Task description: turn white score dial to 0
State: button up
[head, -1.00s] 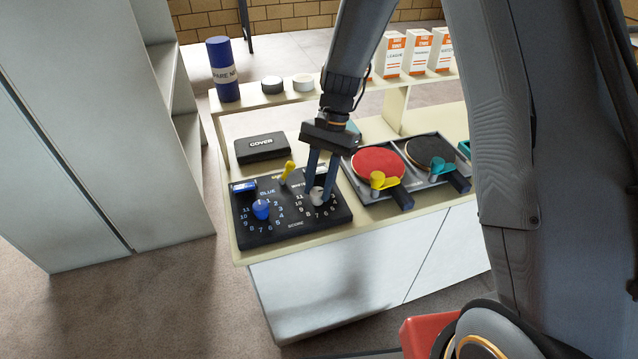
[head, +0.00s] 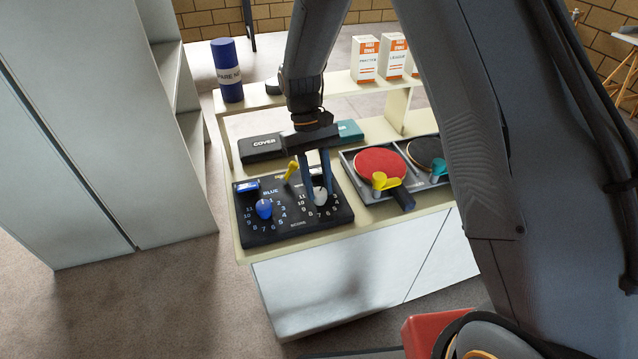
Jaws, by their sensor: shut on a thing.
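The black score board (head: 288,238) lies on the cream counter top. Its white score dial (head: 320,197) is at the right, with printed numbers around it. My gripper (head: 318,190) points down over the board, its two blue-grey fingers shut on the white dial. The fingers hide part of the dial and some of the numbers, so I cannot read its setting. A blue dial (head: 264,209) with its own ring of numbers is on the left half. A yellow lever (head: 291,171) stands at the board's back middle, just left of my gripper.
A black COVER case (head: 262,147) lies behind the board. A tray with a red paddle (head: 379,163), a black paddle (head: 425,152) and a yellow clip (head: 384,181) is to the right. A blue cylinder (head: 227,70) and white-orange boxes (head: 364,58) stand on the raised shelf.

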jog(key=n+t+h, duration=0.1)
jog(key=n, duration=0.3)
jog(key=shift+a+n+p, duration=0.15)
jog(key=shift+n+p, duration=0.15)
jog(key=shift+p, duration=0.05)
jog(key=shift+s+n+t+h, duration=0.1)
jog(key=shift+n+t+h, duration=0.45)
jog(key=shift+n, duration=0.95)
jog(key=o, duration=1)
jog(key=b+v, duration=0.1)
jog(key=v, duration=0.6)
jog(key=shift+a+r+b, duration=0.25)
jog(key=shift+r+b, duration=0.05)
jog(key=shift+r, duration=0.05)
